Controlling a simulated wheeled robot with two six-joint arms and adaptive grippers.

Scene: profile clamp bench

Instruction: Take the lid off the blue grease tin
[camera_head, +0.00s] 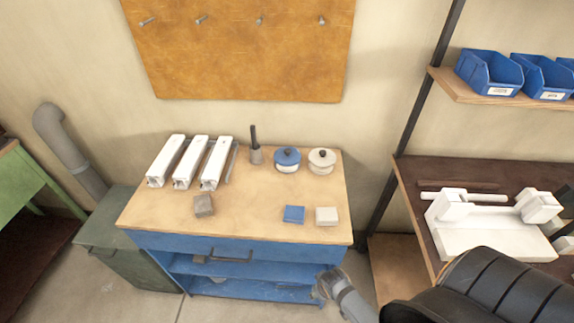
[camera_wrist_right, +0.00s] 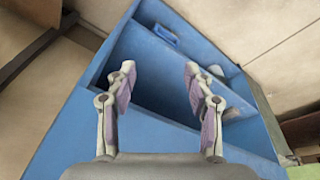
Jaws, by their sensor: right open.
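The blue grease tin (camera_head: 287,160) stands upright at the back of the bench top, with a blue lid and a dark knob on it. A cream tin (camera_head: 321,161) with a dark knob stands just right of it. My right gripper (camera_head: 322,285) is low in front of the bench's right front corner, below the top and well away from the tins. In the right wrist view it is open and empty (camera_wrist_right: 158,80), with the blue bench frame and shelves beyond it. My left gripper is not in view.
On the wooden bench top (camera_head: 255,205) lie several white profiles (camera_head: 190,160), a pot with a brush (camera_head: 255,150), a grey block (camera_head: 204,205), a blue block (camera_head: 294,214) and a white block (camera_head: 327,216). The middle is clear. A shelf post (camera_head: 405,110) stands to the right.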

